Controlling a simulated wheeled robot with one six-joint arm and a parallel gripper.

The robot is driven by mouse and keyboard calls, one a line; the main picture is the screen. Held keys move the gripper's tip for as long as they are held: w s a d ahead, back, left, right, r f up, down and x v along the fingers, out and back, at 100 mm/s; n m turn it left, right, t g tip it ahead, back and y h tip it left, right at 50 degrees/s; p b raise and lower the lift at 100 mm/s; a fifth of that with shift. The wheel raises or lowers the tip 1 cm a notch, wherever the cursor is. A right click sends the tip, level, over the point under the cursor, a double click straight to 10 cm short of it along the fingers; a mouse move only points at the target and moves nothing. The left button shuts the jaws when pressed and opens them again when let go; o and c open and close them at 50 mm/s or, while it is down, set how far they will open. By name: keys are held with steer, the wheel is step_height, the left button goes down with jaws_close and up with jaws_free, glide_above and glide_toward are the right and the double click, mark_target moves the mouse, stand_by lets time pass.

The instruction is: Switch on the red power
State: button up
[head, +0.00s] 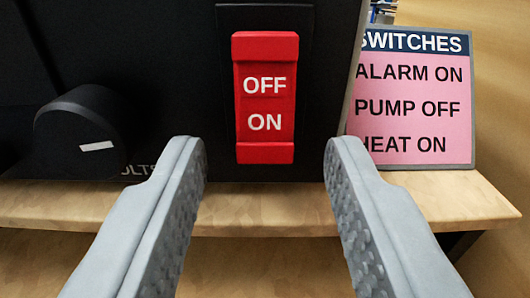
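A red rocker switch (265,98) marked OFF above and ON below is set in the black front panel of the analyser (180,40). Its top and bottom ends both show as raised lips; I cannot tell for sure which side is pressed in. My gripper (265,160) is open and empty. Nothing hides the switch.
A black round knob (82,125) with a white mark sticks out left of the switch. A pink sign (415,100) headed SWITCHES, reading ALARM ON, PUMP OFF, HEAT ON, stands at the right. A wooden shelf (265,215) runs below the panel.

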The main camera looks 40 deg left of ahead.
jaws_close()
steer(key=shift+w+f, duration=0.1)
steer(key=shift+f, duration=0.1)
steer(key=shift+w+a+f+t+y, duration=0.15)
steer(key=shift+t+y, duration=0.65)
steer(key=shift+t, duration=0.2)
jaws_free()
step_height(320, 180, up, 10)
